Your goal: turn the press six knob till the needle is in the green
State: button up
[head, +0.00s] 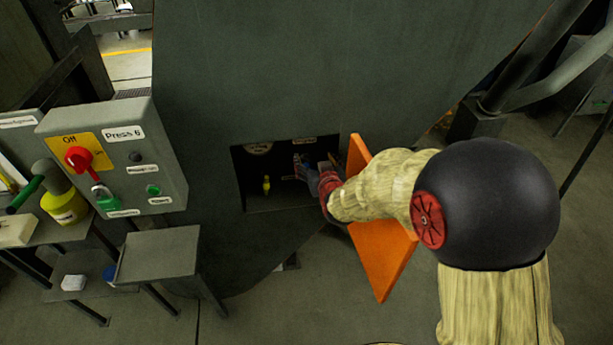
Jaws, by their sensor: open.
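A dark recess (262,201) opens in the large grey-green machine body, with an orange door (388,272) swung out at its right. Inside, a pale round dial (258,149) is partly cut off by the top edge; its needle and any green band are too small to read. A small yellow part (266,185) stands below the dial; I cannot tell whether it is the knob. My gripper (304,170) is open at the right side of the recess, to the right of the yellow part and apart from it. My arm partly hides the door.
A grey control box (160,178) labelled "Press 6" carries a red rotary switch (77,159) on a yellow plate. A small empty grey stand (158,255) is below it. A yellow-green oil can (64,205) stands on the left shelf. Pipes (560,75) run at right.

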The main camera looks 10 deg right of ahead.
notch_tip(320, 180, down, 13)
jog(key=t+b, duration=0.1)
jog(key=t, duration=0.3)
jog(key=shift+h, duration=0.3)
jog(key=shift+w+a+b, duration=0.2)
jog(key=shift+w+b, duration=0.4)
jog(key=shift+w, duration=3.05)
jog(key=shift+c, duration=1.1)
jog(key=c, duration=1)
